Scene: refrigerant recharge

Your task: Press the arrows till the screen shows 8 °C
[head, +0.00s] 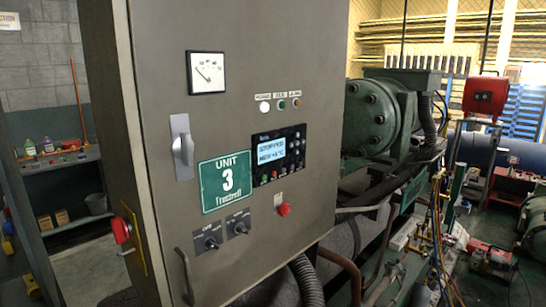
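A dark controller panel (261,172) is set in the front of the grey cabinet, right of the green Unit 3 sign. Its lit blue-white screen (271,151) shows two lines of text. The lower line seems to end in "6 °C", but it is too small to read surely. Small light buttons (298,144) sit right of the screen, and more small buttons run below it. The arrow marks on them cannot be made out. Neither of my grippers is in view.
The cabinet (220,110) also bears a dial gauge (206,73), three indicator lamps (281,104), a grey handle (182,148), two rotary knobs (212,242) and a red button (284,209). A red switch (122,230) is on its left side. Green machinery (375,115) stands at right.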

